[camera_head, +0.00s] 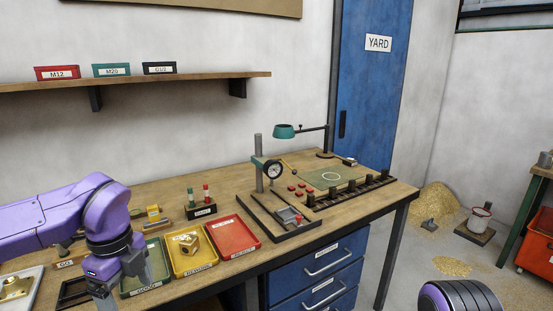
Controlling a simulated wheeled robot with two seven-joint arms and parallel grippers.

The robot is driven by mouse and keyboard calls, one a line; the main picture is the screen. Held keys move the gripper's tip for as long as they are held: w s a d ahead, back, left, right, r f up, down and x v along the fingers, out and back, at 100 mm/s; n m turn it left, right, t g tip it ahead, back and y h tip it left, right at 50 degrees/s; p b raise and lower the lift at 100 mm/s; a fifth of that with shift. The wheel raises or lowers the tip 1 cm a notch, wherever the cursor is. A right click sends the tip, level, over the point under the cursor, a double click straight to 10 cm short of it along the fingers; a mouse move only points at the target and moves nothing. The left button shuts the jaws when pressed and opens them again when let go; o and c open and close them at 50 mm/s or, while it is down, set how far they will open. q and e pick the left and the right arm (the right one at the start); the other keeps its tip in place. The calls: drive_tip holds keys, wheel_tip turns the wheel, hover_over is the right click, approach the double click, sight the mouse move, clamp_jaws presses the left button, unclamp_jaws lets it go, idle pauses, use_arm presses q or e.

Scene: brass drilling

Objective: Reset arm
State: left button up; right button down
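My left arm comes in from the left, purple with a dark wrist. Its grey gripper (104,296) points down over the bench, left of the green tray (132,289) and partly in front of it. The fingertips are small and near the bottom edge, so I cannot tell whether they are open or shut. Part of my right arm shows as a purple and black piece at the bottom right; its gripper is out of view. A brass part (189,245) lies in the yellow tray (200,264). Another brass part (14,287) lies in a pale tray (30,297) at the far left.
A red tray (247,252) sits right of the yellow one. A gauge stand (259,165) on a dark base, a lamp (284,131) and a dark slotted rack (352,192) occupy the bench's right side. Blue drawers (325,262) are below. Labelled bins stand on the wall shelf (180,80).

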use_arm(q)
drive_tip(key=s+a+f+m+t+y, duration=0.15)
drive_tip(key=f+m+y, duration=0.25)
drive_tip(key=f+m, duration=0.55)
drive_tip(key=s+a+f+m+t+y, duration=0.1)
drive_tip(key=a+f+m+y, duration=0.25)
drive_tip(key=f+m, duration=0.65)
drive_tip(key=s+d+f+m+h, duration=0.2)
drive_tip(key=s+f+m+h, duration=0.2)
drive_tip(key=s+f+m, duration=1.5)
drive_tip(key=s+m+t, duration=0.1)
drive_tip(key=m, duration=0.3)
drive_tip(key=shift+s+d+m, duration=0.15)
drive_tip(key=shift+d+m, duration=0.1)
drive_tip(key=shift+m, duration=0.1)
